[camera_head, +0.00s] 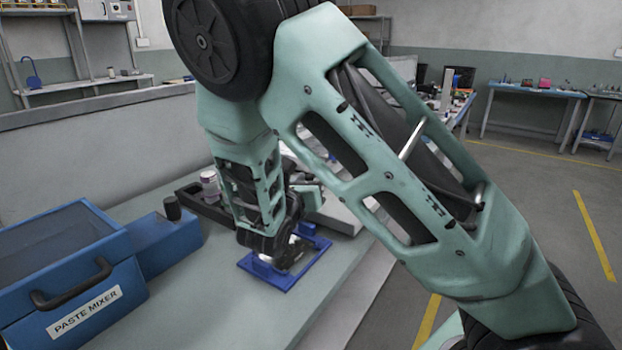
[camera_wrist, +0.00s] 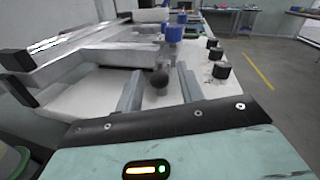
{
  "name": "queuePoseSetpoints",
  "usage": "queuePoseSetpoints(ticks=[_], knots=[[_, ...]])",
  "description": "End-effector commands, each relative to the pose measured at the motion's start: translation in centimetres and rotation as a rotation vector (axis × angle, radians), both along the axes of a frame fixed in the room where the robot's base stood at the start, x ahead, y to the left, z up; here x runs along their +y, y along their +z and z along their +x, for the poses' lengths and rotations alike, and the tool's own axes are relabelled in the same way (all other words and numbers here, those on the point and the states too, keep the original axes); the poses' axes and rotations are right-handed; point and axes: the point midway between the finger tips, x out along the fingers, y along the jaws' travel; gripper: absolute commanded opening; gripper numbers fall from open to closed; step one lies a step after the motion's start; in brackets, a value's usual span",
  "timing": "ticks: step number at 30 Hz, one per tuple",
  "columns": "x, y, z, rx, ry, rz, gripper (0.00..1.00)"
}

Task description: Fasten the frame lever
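In the wrist view my gripper (camera_wrist: 160,74) is open, with its two grey fingers apart. A dark round knob (camera_wrist: 159,82) shows between the fingers, with a visible gap on either side; I take it for the lever's end. The lever's arm is not clearly visible. A grey metal frame (camera_wrist: 100,57) with black end caps lies to the left of and beyond the fingers. In the head view my arm covers most of the work spot, and the fingertips and knob cannot be made out.
A blue plate (camera_head: 257,270) lies on the table (camera_head: 215,310) beneath my wrist. A blue paste mixer (camera_head: 75,280) stands at left, near a dark tray (camera_head: 207,207) with a jar (camera_head: 209,183). Several black knobs (camera_wrist: 221,70) line the right side, and blue knobs (camera_wrist: 173,33) stand farther off.

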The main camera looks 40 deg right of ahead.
Motion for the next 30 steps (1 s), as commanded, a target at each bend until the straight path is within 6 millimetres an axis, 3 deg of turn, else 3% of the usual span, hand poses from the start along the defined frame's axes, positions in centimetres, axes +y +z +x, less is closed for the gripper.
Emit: queuePoseSetpoints(ticks=[5, 14, 19, 30], knots=[[-1.2, 0.0, 0.7, 0.0, 0.0, 0.0, 0.38], [-1.3, 0.0, 0.9, 0.0, 0.001, 0.0, 0.38], [-1.3, 0.0, 0.9, 0.0, 0.001, 0.0, 0.0], [-1.1, 0.6, 1.4, 0.0, -0.104, -0.004, 0.0]])
